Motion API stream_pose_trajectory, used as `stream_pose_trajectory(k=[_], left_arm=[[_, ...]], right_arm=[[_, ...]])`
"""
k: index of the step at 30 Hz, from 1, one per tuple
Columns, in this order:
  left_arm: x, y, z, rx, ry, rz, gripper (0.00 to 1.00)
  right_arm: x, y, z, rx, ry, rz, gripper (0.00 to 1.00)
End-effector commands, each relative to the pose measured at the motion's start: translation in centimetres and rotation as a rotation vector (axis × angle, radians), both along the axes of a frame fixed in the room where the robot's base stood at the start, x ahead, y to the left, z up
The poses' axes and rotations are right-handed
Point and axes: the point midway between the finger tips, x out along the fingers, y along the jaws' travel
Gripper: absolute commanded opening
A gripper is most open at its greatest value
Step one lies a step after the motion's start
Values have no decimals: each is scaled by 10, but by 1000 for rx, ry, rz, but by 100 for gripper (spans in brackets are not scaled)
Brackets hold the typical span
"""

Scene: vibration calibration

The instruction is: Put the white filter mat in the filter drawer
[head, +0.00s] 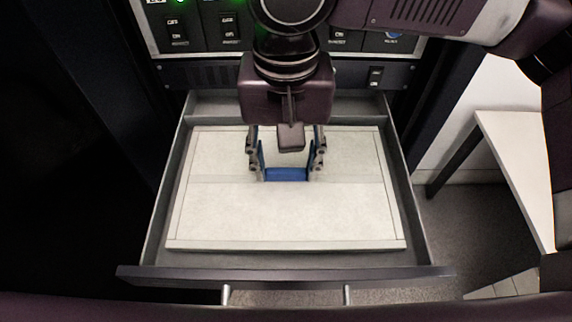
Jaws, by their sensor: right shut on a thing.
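The white filter mat (285,218) is a flat, pale rectangular panel with a thin border line and a blue grip piece (287,174) at its middle. It shows inside the outline of the pulled-out grey filter drawer (285,276). Narrow gaps show between the mat and the drawer walls. I cannot tell whether the mat rests fully on the drawer floor. My right gripper (287,168) points down over the middle of the mat, with its fingers on either side of the blue piece, shut on it. My left gripper is not in view.
A dark cabinet with a control panel (205,30) of switches and green lights stands behind the drawer. The drawer front has two metal handle posts (226,295). A pale table (520,160) stands at the right. Grey floor lies between it and the drawer.

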Motion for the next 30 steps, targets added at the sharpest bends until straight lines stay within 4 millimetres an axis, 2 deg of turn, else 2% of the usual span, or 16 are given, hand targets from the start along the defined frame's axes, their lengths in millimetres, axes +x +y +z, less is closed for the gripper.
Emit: stream_pose_trajectory(k=[5,16,17,21,30], left_arm=[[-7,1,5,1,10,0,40],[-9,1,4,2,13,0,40],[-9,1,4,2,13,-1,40],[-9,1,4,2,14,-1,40],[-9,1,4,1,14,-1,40]], right_arm=[[0,0,-19,-1,1,0,15],[0,0,-23,0,0,0,15],[0,0,-23,0,0,0,48],[0,0,-23,0,0,0,63],[0,0,-21,0,-1,0,63]])
